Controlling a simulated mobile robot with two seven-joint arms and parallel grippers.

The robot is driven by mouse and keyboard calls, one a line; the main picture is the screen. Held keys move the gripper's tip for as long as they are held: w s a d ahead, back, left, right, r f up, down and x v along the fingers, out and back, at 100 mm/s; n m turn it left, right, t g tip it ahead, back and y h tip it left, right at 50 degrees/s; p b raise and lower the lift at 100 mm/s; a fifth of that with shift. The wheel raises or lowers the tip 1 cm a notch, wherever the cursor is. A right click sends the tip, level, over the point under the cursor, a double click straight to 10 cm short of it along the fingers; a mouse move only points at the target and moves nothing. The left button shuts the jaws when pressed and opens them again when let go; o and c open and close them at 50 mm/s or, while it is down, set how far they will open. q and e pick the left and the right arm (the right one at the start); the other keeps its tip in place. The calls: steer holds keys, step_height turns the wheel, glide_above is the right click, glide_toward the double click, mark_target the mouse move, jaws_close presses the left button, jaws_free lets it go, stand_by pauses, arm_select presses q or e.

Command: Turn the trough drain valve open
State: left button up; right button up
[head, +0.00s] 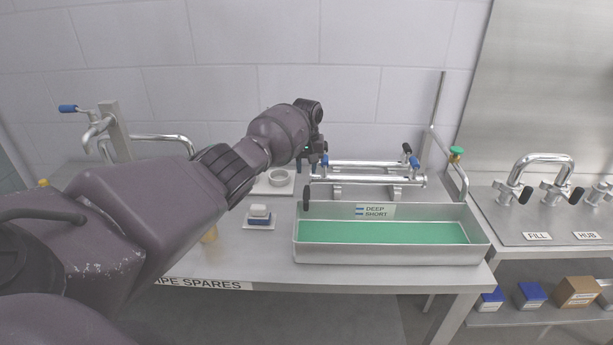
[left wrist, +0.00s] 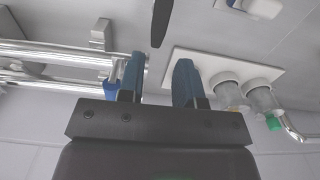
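The trough (head: 390,252) is a long metal tray with a green inside, on the table in the head view. A black lever (head: 306,197) stands upright by its left end; I take it for the drain valve handle. The lever also shows in the left wrist view (left wrist: 161,22), ahead of the fingers and roughly in line with the gap between them. My left gripper (left wrist: 158,80) is open and empty, its two blue fingers apart. In the head view it is above the trough's left end, largely hidden by my wrist. The valve body is not clear. My right gripper is not in view.
Steel pipes (head: 365,180) with blue handles lie behind the trough, close to my left gripper. A station with taps (head: 540,185) is at the right. The table's front edge is clear.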

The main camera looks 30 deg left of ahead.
arm_select(q)
step_height(320, 180, up, 2)
steer(key=shift+r, duration=0.1)
stand_by(0.4)
